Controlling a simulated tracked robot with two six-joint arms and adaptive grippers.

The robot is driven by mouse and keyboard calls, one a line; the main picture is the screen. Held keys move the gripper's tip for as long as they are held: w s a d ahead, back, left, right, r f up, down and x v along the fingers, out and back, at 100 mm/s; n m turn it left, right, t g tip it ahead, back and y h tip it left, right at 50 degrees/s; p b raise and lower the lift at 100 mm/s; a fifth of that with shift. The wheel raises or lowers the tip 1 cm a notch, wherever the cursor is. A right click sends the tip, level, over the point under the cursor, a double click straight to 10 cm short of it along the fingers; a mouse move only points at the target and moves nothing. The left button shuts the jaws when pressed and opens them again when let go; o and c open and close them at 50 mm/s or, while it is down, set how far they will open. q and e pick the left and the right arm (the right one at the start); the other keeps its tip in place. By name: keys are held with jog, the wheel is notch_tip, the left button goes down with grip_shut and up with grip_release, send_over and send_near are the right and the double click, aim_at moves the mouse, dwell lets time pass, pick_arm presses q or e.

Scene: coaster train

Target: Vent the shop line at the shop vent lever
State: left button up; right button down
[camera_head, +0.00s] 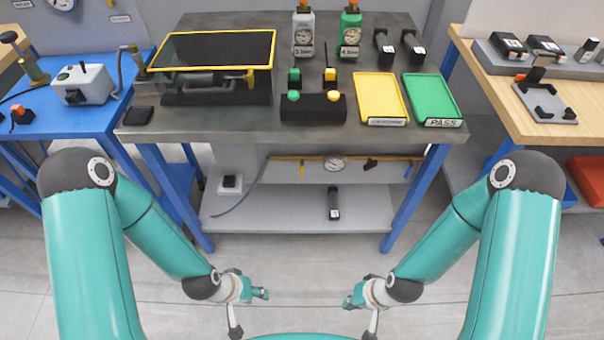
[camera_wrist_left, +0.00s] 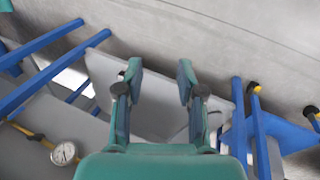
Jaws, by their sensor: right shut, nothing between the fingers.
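A yellow line (camera_head: 300,157) with a round white gauge (camera_head: 335,163) runs under the middle bench. I cannot tell which part is the shop vent lever, as no label is readable there. The gauge also shows in the left wrist view (camera_wrist_left: 63,153). My left gripper (camera_head: 262,293) is low in front of the bench, apart from everything; in the left wrist view (camera_wrist_left: 160,75) its fingers are spread and empty. My right gripper (camera_head: 350,300) is shut and empty, facing it.
The middle bench (camera_head: 230,125) holds a yellow-framed dark screen (camera_head: 215,50), a yellow tray (camera_head: 380,97), a green tray (camera_head: 432,97) and two bottles. Its blue legs flank a lower shelf (camera_head: 290,210) with a black device (camera_head: 334,203). Benches stand left and right. The floor ahead is clear.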

pick_arm(q)
jog(key=w+d+f+m+t+b, duration=0.1)
jog(key=w+f+t+b, duration=0.35)
jog(key=w+b, duration=0.45)
jog(key=m+t+b, duration=0.3)
jog(key=t+b, duration=0.9)
jog(key=b, duration=1.2)
send_near(301, 170)
jog(key=b+x, duration=0.1)
jog(key=x, duration=0.8)
jog(key=shift+w+d, duration=0.1)
jog(key=shift+w, duration=0.15)
